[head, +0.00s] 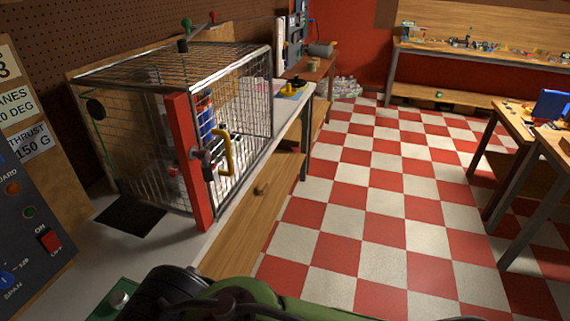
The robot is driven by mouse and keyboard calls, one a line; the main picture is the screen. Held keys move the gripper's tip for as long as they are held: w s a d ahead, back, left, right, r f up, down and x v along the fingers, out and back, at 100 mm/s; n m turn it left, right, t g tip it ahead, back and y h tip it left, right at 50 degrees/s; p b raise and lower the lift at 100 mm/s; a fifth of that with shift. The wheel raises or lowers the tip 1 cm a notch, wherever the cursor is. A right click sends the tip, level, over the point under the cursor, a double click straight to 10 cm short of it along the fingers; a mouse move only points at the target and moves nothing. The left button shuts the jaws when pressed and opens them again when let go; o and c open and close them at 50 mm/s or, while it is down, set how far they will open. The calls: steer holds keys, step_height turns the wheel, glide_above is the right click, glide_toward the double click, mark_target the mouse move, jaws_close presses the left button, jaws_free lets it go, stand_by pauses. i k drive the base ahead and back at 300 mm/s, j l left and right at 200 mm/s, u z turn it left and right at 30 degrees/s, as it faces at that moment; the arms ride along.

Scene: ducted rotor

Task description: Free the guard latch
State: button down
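The wire-mesh guard cage (170,50) stands on the bench at the left. Its barred front door (262,105) looks closed against a red post (185,150). A yellow handle (229,152) sticks out from the door near the post. A dark metal latch piece (203,154) sits between the handle and the red post. Whether it is engaged cannot be told. Parts inside the cage are mostly hidden by the mesh. My green and black arm shows at the bottom edge. My gripper's fingers are not visible.
A control panel (25,225) with a red switch stands at the left. A wooden drawer (245,215) lies below the bench edge. Tables (520,125) stand at the right, and a long workbench (470,52) at the back. The checkered floor (385,190) between is clear.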

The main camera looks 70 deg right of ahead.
mark_target(204, 155)
steer(key=z, duration=0.4)
steer(key=l+z, duration=0.15)
steer(key=z, duration=0.25)
steer(key=l+z, duration=0.1)
steer(key=z, duration=0.25)
steer(key=k+l+z, duration=0.1)
steer(key=z, duration=0.3)
steer(key=l+u, duration=0.1)
steer(key=u, duration=0.35)
steer(key=k+l+u, duration=0.1)
steer(key=u, duration=0.4)
steer(key=l+u, duration=0.1)
steer(key=u, duration=0.35)
steer(key=k, duration=0.05)
